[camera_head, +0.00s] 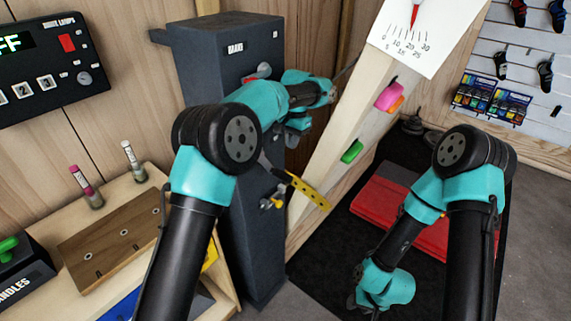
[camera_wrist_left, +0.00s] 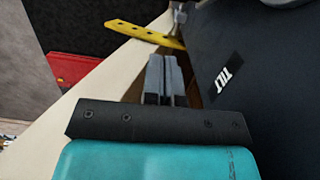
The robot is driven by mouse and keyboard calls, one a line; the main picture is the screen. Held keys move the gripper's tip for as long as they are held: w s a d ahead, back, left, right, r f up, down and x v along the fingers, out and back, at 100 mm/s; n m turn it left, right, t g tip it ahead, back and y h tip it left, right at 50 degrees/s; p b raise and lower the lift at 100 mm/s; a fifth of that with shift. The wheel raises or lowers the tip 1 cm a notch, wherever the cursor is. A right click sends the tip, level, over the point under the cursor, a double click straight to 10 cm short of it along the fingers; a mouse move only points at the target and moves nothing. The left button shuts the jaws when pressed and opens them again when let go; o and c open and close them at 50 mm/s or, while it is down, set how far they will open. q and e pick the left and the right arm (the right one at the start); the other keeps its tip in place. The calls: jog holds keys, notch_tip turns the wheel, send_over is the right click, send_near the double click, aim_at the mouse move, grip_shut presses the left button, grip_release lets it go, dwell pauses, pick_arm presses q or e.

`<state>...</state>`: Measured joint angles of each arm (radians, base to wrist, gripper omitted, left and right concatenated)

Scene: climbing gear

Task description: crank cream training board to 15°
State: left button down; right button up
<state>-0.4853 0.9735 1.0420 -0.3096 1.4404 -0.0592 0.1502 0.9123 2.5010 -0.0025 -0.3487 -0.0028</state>
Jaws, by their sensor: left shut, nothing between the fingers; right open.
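The cream training board (camera_head: 330,160) leans beside a dark blue-grey cabinet (camera_head: 225,55). Its paper angle scale (camera_head: 410,47) runs 0 to 30; the red pointer tip (camera_head: 412,28) sits around the 15 to 20 marks, too small to read exactly. A yellow perforated strip (camera_head: 311,190) sticks out by the cabinet, and shows in the left wrist view (camera_wrist_left: 145,34). My left gripper (camera_wrist_left: 164,68) is shut and empty, its fingertips just short of the strip; it is partly hidden in the head view. My right gripper (camera_head: 365,303) is open, low over the black mat.
A tilt label (camera_wrist_left: 225,75) is on the cabinet face. A red pad (camera_head: 385,210) lies on the black mat (camera_head: 330,255). Pink (camera_head: 388,97) and green (camera_head: 352,151) holds are on the board. A wooden bench (camera_head: 210,285) stands left.

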pick_arm(q)
jog(key=s+a+f, duration=0.2)
jog(key=s+f, duration=0.1)
jog(key=f, duration=0.3)
jog(key=shift+f, duration=0.35)
jog(key=shift+a, duration=0.2)
